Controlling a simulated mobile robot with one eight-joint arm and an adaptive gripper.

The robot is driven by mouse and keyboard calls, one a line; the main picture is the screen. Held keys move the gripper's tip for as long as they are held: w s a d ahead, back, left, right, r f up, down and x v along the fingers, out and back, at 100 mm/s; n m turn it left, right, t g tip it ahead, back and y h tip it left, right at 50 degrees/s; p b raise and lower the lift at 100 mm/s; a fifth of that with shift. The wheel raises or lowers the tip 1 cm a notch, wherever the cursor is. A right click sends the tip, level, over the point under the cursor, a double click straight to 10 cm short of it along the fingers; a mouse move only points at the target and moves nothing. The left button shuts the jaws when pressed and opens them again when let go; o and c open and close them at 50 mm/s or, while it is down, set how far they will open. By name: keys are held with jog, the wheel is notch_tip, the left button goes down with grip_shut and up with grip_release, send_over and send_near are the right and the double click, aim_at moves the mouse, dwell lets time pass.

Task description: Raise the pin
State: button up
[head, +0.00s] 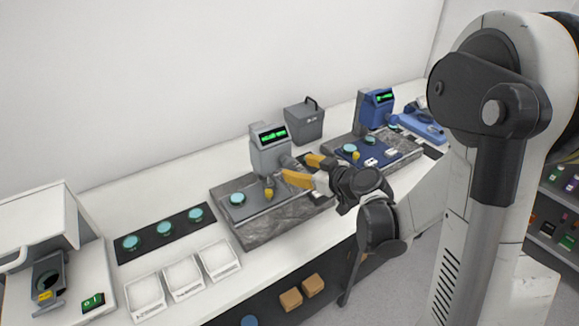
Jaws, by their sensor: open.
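A grey flatness interferometer (268,153) with a green-lit display stands on a dark grey stone slab (262,229). A small yellow-tipped part (269,193), which looks like the pin, shows below its head, close above the plate. Its exact height and contact are too small to tell. My gripper (296,169) is open, with two orange-yellow fingers pointing left, just right of the grey head. The fingers are apart and nothing shows between them. The near finger is close to the yellow part but appears apart from it.
A teal disc (237,199) lies left of the pin. A blue instrument (376,108) stands farther right, and a grey lidded box (304,122) behind. A dark strip with teal discs (164,229) and white trays (183,278) occupy the left bench.

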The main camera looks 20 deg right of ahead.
aim_at(292, 165)
jog(key=x, duration=0.5)
jog(key=shift+b, duration=0.4)
jog(key=shift+s, duration=0.1)
jog(key=shift+c, duration=0.5)
jog(key=c, duration=1.1)
jog(key=shift+o, duration=0.2)
